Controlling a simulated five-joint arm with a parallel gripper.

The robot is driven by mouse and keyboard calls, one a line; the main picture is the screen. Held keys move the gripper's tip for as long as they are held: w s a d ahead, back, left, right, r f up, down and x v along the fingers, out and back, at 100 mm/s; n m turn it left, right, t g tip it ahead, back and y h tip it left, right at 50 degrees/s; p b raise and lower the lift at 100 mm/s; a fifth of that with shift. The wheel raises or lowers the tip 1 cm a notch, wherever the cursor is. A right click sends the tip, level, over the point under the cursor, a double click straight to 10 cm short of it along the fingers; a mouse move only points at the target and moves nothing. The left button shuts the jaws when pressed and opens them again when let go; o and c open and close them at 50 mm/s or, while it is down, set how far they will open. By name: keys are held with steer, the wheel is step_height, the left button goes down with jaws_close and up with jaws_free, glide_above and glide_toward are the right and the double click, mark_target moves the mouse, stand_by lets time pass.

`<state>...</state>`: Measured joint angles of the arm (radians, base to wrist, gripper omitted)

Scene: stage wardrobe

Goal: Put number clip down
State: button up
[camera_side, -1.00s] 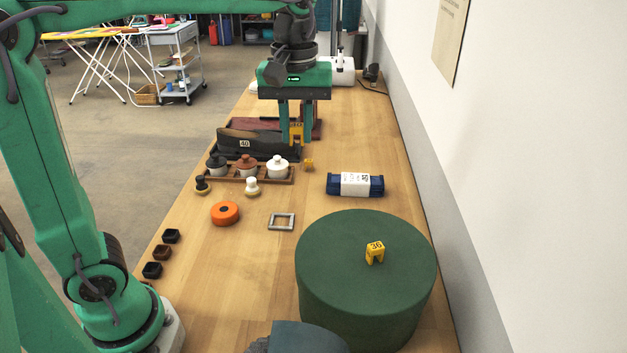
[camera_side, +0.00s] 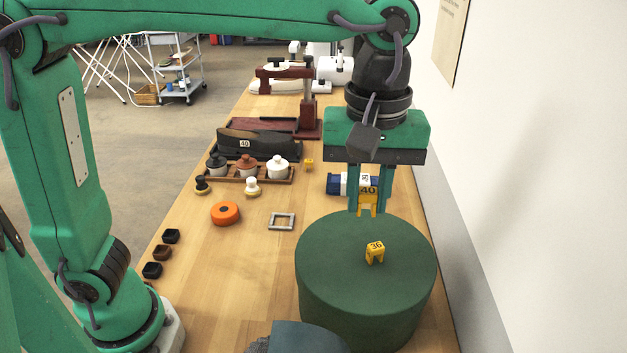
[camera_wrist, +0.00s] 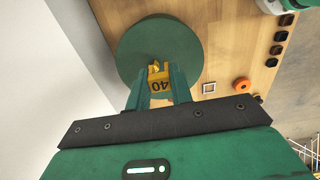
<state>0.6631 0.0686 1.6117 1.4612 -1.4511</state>
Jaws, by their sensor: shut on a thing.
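A yellow number clip marked 40 (camera_side: 368,200) is held upright between the fingers of my gripper (camera_side: 369,205), which is shut on it. It also shows in the wrist view (camera_wrist: 157,80). In the side view the clip is in the air over the far part of a round dark green box (camera_side: 350,290). A second yellow clip marked 36 (camera_side: 375,253) stands on the box top, nearer the camera. In the wrist view, clip 36 is partly hidden behind the held clip. A small yellow clip (camera_side: 309,164) stands on the table by the tray.
A blue roll with a white band (camera_side: 335,184) lies behind my gripper, partly hidden. A wooden tray (camera_side: 285,180) with several lidded pots, an orange disc (camera_side: 225,213) and a metal square frame (camera_side: 281,222) are to the left. The wall is close on the right.

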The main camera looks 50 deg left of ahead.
steer(key=shift+s+d+f, duration=0.1)
steer(key=shift+d+f, duration=0.1)
steer(key=shift+f, duration=0.65)
steer(key=shift+s+d+f, duration=0.15)
steer(key=shift+d+f, duration=0.05)
steer(key=shift+f, duration=0.65)
steer(key=shift+s+d+f, duration=0.1)
steer(key=shift+d+f, duration=0.1)
steer(key=shift+f, duration=0.65)
glide_toward(371, 232)
steer(key=s+d+f, duration=0.2)
steer(key=shift+s+f, duration=0.2)
steer(key=shift+s, duration=0.2)
steer(key=shift+f, duration=2)
steer(key=shift+f, duration=0.15)
steer(key=o, duration=0.9)
steer(key=shift+o, duration=0.2)
